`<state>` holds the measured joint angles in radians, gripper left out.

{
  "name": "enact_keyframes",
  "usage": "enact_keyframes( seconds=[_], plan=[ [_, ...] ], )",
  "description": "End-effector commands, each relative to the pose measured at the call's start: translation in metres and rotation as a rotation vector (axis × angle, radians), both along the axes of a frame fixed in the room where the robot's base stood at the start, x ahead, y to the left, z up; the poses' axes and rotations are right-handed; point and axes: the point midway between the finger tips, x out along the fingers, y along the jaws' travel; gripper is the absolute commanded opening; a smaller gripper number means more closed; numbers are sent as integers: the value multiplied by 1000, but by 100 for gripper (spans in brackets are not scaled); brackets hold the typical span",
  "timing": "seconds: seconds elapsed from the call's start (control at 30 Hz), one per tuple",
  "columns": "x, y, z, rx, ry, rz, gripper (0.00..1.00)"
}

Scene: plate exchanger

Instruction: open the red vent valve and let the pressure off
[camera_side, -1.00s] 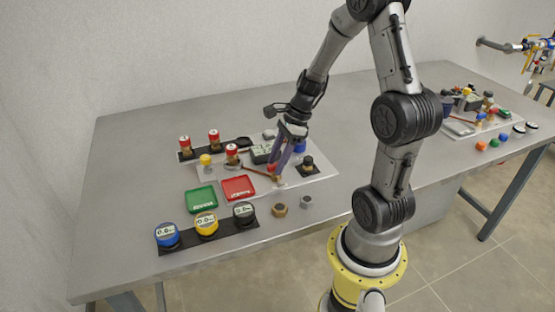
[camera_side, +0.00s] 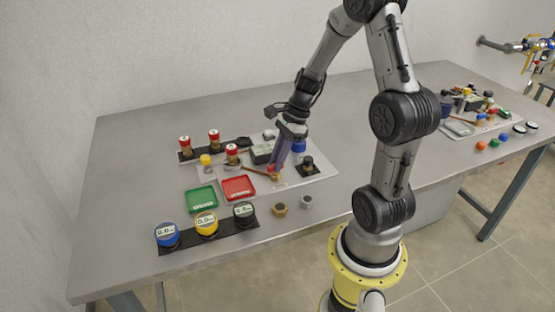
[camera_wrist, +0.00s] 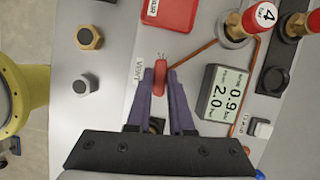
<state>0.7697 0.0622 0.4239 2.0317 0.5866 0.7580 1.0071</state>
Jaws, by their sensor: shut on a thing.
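The red vent valve handle (camera_wrist: 159,76) sits beside the printed VENT label in the wrist view, lying lengthwise between the fingertips. My gripper (camera_wrist: 160,82) is shut on this handle, with one purple finger on each side. In the side view my gripper (camera_side: 276,171) reaches down to the plate by the copper pipe. The fingers hide most of the valve there, and its brass body (camera_side: 277,178) just shows. A display box (camera_wrist: 218,95) in the wrist view reads 0.9 and 2.0.
A red tray (camera_side: 253,193) and a green tray (camera_side: 190,207) lie left of the valve. Blue (camera_side: 167,236), yellow (camera_side: 206,225) and black (camera_side: 244,214) gauges stand in front. Red-capped valves (camera_side: 232,150) stand behind the trays. Two loose nuts (camera_side: 279,210) lie at the front.

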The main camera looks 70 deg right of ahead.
Motion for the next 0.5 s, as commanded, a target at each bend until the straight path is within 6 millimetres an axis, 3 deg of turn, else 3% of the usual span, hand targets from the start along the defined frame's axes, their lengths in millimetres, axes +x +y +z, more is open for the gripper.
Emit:
enact_keyframes(
  seconds=[0.5],
  plan=[
    [3,-2,0,0,0,465,0]
  ],
)
